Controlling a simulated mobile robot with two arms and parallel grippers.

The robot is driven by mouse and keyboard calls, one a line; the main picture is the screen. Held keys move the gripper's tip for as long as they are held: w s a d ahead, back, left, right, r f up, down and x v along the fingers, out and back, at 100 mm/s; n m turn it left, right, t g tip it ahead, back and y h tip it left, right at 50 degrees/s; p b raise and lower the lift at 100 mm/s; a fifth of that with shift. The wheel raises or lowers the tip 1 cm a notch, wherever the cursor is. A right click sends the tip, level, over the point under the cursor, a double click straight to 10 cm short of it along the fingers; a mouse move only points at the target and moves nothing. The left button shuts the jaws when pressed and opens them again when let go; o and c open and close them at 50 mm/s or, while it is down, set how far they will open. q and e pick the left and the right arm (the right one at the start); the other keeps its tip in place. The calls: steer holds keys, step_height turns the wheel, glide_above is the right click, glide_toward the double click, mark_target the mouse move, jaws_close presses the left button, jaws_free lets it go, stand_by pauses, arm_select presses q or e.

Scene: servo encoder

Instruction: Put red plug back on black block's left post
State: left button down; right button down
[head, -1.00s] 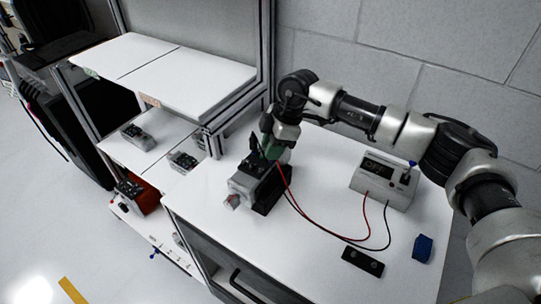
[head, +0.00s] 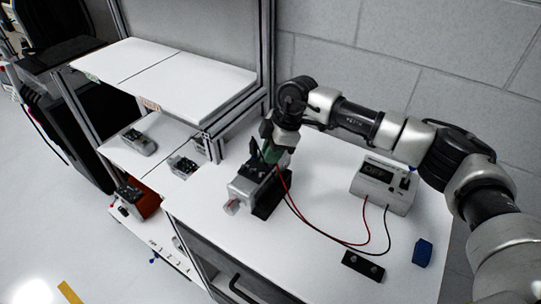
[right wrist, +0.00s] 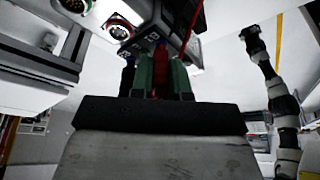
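My right gripper (head: 268,152) points down at the grey motor unit with a black top (head: 246,186) on the table. In the right wrist view its green fingertips (right wrist: 161,75) are on both sides of the red plug (right wrist: 161,62) and appear to touch it. A black plug (right wrist: 128,76) stands just left of the fingers there. The black block (head: 362,265) lies near the table's front edge, with two metal posts on top, both bare. An arm, probably my left, shows small in the right wrist view; its gripper (right wrist: 252,38) is too small to read.
A grey meter box (head: 384,186) stands at the right; a red and a black lead run from it towards the motor unit. A blue block (head: 422,252) lies near the black block. Shelves (head: 165,75) stand at the left. The table middle is clear apart from the leads.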

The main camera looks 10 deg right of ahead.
steer(key=shift+r, duration=0.15)
stand_by(0.5)
steer(key=shift+r+p, duration=1.95)
steer(key=shift+r, duration=0.55)
